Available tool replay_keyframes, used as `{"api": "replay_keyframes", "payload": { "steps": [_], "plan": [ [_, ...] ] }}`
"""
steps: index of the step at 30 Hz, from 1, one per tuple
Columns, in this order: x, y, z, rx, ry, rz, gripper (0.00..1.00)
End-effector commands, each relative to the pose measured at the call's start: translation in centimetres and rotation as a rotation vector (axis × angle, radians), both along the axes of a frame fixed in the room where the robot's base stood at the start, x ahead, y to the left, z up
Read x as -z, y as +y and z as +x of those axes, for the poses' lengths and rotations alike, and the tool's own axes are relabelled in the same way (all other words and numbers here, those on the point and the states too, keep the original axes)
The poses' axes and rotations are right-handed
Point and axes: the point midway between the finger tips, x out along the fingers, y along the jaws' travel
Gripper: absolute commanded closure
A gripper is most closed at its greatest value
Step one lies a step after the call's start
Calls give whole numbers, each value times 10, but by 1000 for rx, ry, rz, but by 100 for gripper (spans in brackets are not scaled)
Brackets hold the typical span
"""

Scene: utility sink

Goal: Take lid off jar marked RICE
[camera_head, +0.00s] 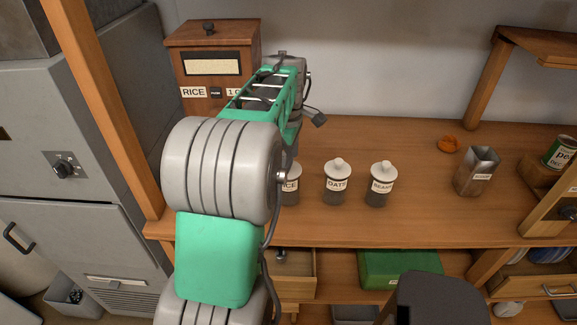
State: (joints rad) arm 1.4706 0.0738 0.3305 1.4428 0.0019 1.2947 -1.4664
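The rice jar (291,186) stands on the wooden counter, to the left of the oats and beans jars. Only its right part shows, with the letters "ICE" on its white label. My arm covers its left side and most of its top, so I cannot tell how its lid sits. My arm reaches up and forward from the bottom of the view, and its wrist bends down behind the green link, above the rice jar's area. My gripper's fingers are hidden behind the arm.
The oats jar (338,184) and beans jar (381,184) stand close by on the right, both lidded. A wooden rice box (208,60) stands at the back left. The counter (420,220) is clear in front.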

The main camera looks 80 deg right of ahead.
Motion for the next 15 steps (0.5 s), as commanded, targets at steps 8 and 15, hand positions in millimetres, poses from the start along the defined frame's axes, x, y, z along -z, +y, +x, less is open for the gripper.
{"api": "replay_keyframes", "payload": {
  "steps": [8, 15],
  "plan": [
    [0, 0, 0, 0, 0, 0, 31],
    [0, 0, 0, 0, 0, 0, 50]
  ]
}}
